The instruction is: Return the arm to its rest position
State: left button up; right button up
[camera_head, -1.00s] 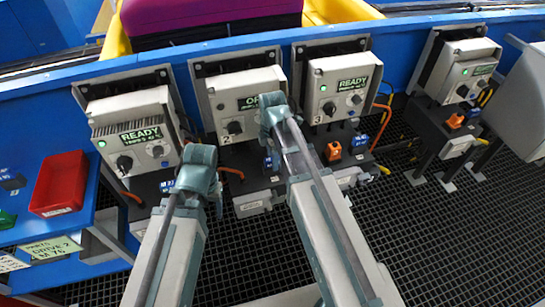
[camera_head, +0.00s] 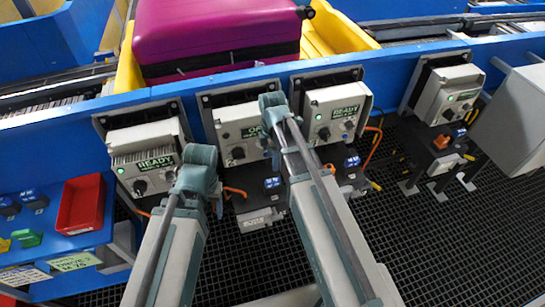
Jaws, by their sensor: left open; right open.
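My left arm (camera_head: 175,235) and my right arm (camera_head: 330,220) reach up from the bottom edge, over the floor grating. The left arm's grey-green joint (camera_head: 199,168) covers part of the leftmost drive box (camera_head: 150,150). The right arm's upper joint (camera_head: 272,103) overlaps the second drive box (camera_head: 238,130). No fingers of either gripper show; the far parts of both arms are hidden behind these joints. I see nothing held.
A blue conveyor frame (camera_head: 270,82) crosses the view. A magenta suitcase (camera_head: 215,35) lies in a yellow tray (camera_head: 127,70). Further drive boxes (camera_head: 338,108) (camera_head: 450,95) line the frame. A red bin (camera_head: 82,205) is at left, a grey box (camera_head: 515,125) at right. Black grating (camera_head: 450,245) is open.

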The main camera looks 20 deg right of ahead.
jog(key=shift+r, duration=0.15)
jog(key=s+a+m+h, duration=0.1)
jog(key=s+a+m, duration=0.9)
jog(key=s+m, duration=0.4)
jog(key=shift+s+a+m, duration=0.15)
jog(key=shift+a+m, duration=0.1)
jog(key=shift+m, duration=0.05)
jog(key=shift+r, duration=0.1)
jog(key=w+d+n+y, duration=0.1)
jog(key=w+d+n, duration=0.9)
jog(key=w+n, duration=0.4)
jog(key=shift+w+d+n, duration=0.15)
jog(key=shift+d+n, duration=0.1)
jog(key=shift+n, duration=0.05)
jog(key=shift+f, duration=0.25)
